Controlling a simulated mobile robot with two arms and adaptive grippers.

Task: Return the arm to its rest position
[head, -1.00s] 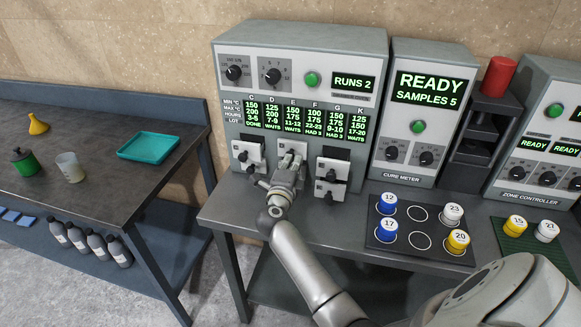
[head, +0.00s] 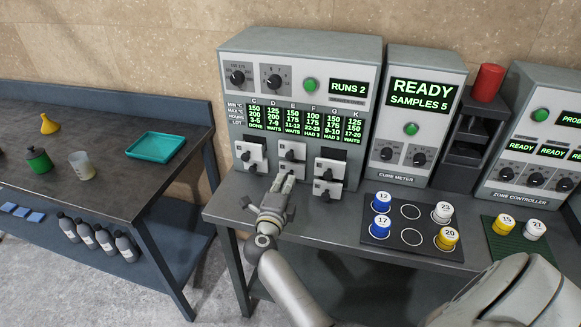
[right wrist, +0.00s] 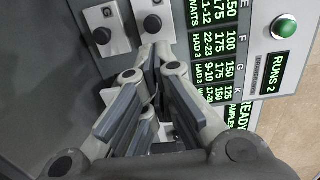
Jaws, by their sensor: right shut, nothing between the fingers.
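In the right wrist view the shut fingers (right wrist: 150,65) point at the press front, close below a knob plate (right wrist: 155,20). I cannot tell from the frames whether the fingertips touch the plate. My left gripper is not in view.
The cure meter (head: 417,110) and zone controller (head: 535,135) stand to the right. Numbered pots sit on a dark mat (head: 410,212) and a green mat (head: 497,243). A side table (head: 105,185) at left bears a teal tray (head: 153,147). Bare bench lies between gripper and dark mat.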

